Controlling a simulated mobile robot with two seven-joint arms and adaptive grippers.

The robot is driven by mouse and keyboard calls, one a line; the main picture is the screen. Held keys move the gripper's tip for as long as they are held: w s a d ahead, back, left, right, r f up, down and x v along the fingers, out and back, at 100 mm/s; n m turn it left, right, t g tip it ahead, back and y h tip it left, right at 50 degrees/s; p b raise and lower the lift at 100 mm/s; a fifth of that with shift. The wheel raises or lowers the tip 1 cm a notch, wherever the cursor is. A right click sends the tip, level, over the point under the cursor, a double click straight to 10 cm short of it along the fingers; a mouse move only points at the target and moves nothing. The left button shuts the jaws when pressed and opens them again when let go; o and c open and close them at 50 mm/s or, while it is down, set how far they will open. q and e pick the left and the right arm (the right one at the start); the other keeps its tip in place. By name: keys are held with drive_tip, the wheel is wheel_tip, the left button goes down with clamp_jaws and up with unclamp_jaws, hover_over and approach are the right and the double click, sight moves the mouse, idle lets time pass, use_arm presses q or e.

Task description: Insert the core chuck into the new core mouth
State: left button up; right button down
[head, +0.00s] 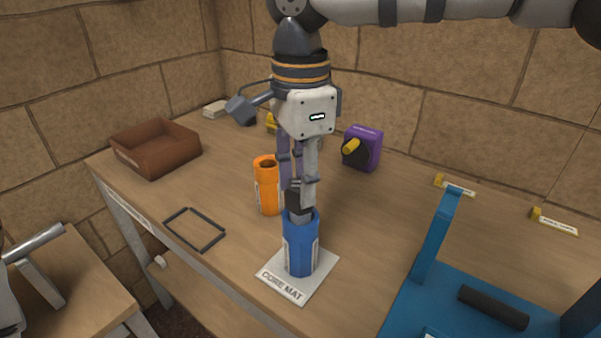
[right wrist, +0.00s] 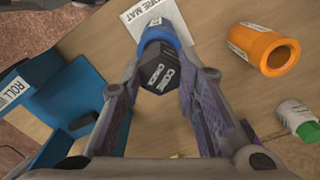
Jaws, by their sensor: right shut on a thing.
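The blue core (head: 301,250) stands upright on the white core mat (head: 318,277), and its rim also shows in the right wrist view (right wrist: 157,36). My right gripper (head: 298,190) points down above it and is shut on the dark core chuck (head: 298,199), whose label faces the right wrist camera (right wrist: 160,70). The chuck's grey lower part meets the core's mouth; how deep it sits is hidden by the rim. The orange core (head: 268,192) stands to the left, and it shows in the right wrist view (right wrist: 264,50). My left gripper is not in view.
A brown tray (head: 150,163) sits at the back left, with a thin dark square frame (head: 168,232) in front of it. A purple box (head: 368,147) with a yellow knob is behind. A blue stand (head: 433,240) with a black roller (head: 492,307) fills the front right.

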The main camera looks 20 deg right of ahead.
drive_tip(key=shift+f, duration=0.65)
drive_tip(key=c, duration=1.1)
unclamp_jaws()
drive_tip(key=shift+r, duration=0.1)
drive_tip(key=shift+r, duration=2.65)
